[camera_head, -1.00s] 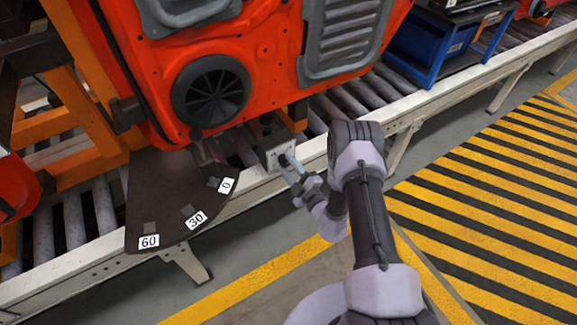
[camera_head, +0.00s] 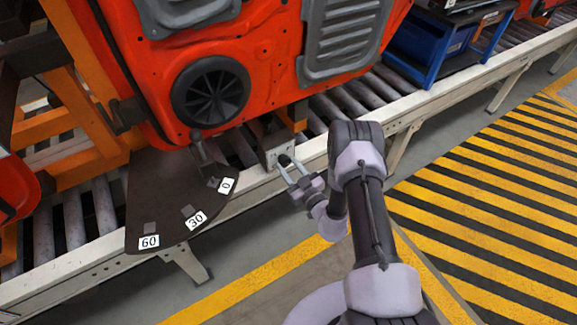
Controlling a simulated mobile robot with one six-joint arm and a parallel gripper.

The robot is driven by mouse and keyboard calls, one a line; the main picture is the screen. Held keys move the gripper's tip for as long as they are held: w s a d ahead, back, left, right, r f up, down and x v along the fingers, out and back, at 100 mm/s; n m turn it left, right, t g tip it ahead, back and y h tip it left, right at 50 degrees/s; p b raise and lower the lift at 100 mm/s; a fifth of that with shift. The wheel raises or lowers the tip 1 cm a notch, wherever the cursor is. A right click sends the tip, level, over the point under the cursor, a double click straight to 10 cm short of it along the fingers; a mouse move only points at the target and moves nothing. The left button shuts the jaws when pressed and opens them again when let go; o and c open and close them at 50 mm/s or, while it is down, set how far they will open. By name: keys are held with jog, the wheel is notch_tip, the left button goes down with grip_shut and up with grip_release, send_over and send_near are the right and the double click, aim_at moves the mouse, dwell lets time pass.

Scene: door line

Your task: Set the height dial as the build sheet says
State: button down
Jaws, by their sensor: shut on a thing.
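My gripper (camera_head: 287,167) is at the front of a grey box (camera_head: 273,141) on the conveyor's near rail. Its two fingers stand on either side of a small dark knob (camera_head: 284,160) on the box and are shut on it. I take this knob for the height dial; its markings are too small to read or are hidden. No build sheet can be made out in this view.
A dark curved plate (camera_head: 170,190) marked 0, 30 and 60 lies left of the box, with a dark lever (camera_head: 203,150) near the 0. The orange door (camera_head: 270,60) hangs above. A blue rack (camera_head: 433,50) stands at upper right. Striped floor (camera_head: 490,215) is clear.

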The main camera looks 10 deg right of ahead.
jog(key=shift+m, duration=0.9)
jog(key=c, duration=0.9)
grip_release()
jog(key=p+v, duration=0.5)
jog(key=v, duration=1.2)
jog(key=shift+s, duration=0.25)
